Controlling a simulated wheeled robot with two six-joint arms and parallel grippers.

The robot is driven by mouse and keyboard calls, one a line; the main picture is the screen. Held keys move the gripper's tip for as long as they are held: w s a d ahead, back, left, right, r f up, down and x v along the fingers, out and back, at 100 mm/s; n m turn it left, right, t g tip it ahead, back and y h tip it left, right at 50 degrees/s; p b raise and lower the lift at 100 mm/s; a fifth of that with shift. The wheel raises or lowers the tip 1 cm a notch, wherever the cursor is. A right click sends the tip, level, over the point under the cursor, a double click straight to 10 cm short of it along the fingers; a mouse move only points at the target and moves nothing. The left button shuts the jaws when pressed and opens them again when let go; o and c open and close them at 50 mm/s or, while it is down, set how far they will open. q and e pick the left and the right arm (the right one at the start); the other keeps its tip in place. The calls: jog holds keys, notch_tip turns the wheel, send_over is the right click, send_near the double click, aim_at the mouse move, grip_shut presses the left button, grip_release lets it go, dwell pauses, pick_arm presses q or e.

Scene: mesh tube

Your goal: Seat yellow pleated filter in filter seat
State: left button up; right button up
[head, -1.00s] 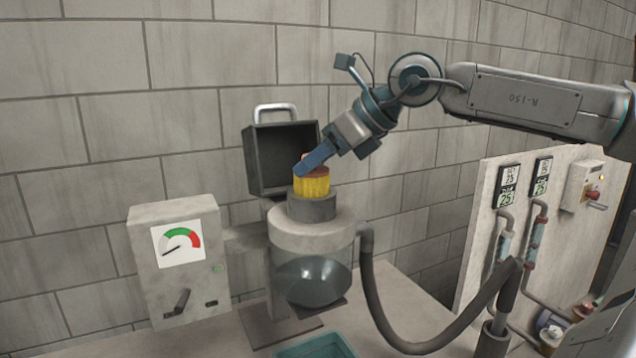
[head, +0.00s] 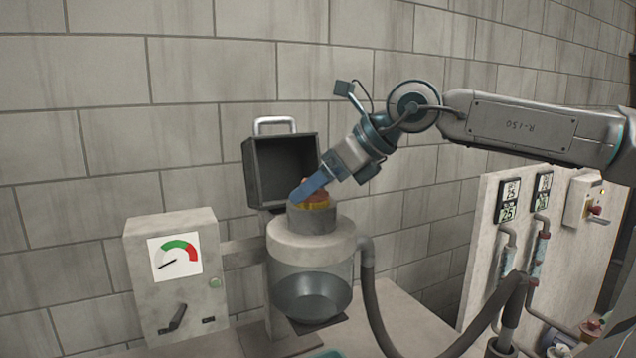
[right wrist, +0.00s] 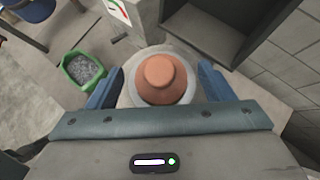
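The yellow pleated filter (head: 320,206) has an orange cap with a round knob. In the head view it stands upright in the grey filter seat (head: 312,222), with only a thin yellow band and the cap above the rim. The right wrist view shows the cap (right wrist: 160,80) from above, roughly centred inside the pale ring of the seat (right wrist: 192,92). My right gripper (head: 308,192) is around the filter from above. Its blue fingers stand on both sides of the cap with visible gaps, so it looks open. My left gripper is not in view.
A dark box-shaped cover (head: 280,168) with a silver handle stands open behind the seat. A gauge box (head: 178,275) is at left. A glass bowl (head: 312,290) hangs below the seat, and a hose (head: 374,310) runs right. A green tray (right wrist: 70,77) shows in the wrist view.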

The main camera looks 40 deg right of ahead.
jog(key=shift+r, duration=0.15)
jog(key=shift+s+r, duration=0.1)
jog(key=shift+r, duration=0.05)
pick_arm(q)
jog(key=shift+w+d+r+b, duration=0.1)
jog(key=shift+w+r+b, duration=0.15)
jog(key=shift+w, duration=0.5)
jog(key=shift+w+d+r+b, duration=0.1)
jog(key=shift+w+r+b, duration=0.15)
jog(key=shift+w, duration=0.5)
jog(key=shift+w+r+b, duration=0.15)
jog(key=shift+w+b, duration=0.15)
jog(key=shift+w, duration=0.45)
pick_arm(e)
jog(key=v, duration=1.1)
jog(key=shift+s+r, duration=0.2)
jog(key=shift+s, duration=0.1)
jog(key=shift+d, duration=0.15)
